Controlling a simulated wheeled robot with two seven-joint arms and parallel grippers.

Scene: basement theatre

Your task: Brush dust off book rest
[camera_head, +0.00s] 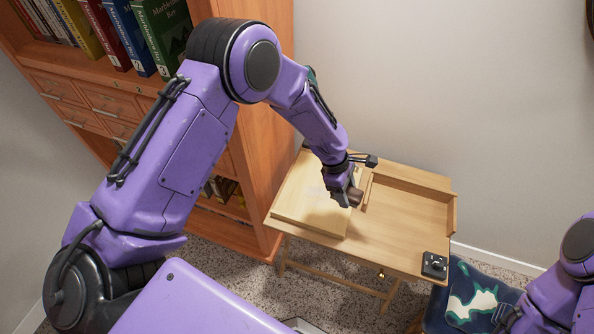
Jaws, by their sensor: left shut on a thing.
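The book rest (287,208) is a pale wooden board on the left part of a light wooden desk. A faint greyish patch, which looks like dust, shows on its upper middle. My left gripper (346,196) is over the right edge of the board, pointing down. It is shut on a small brown thing (356,196), which looks like a brush; the fingers hide most of it. I cannot tell whether it touches the board. My right arm is at the lower right; its dark end is cut off and unclear.
The desk (400,225) has a raised back rim and clear room on its right half. A small black device (434,265) sits at its front right corner. A tall wooden bookcase (262,130) with books stands close on the left. A blue patterned seat (475,297) is at the right.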

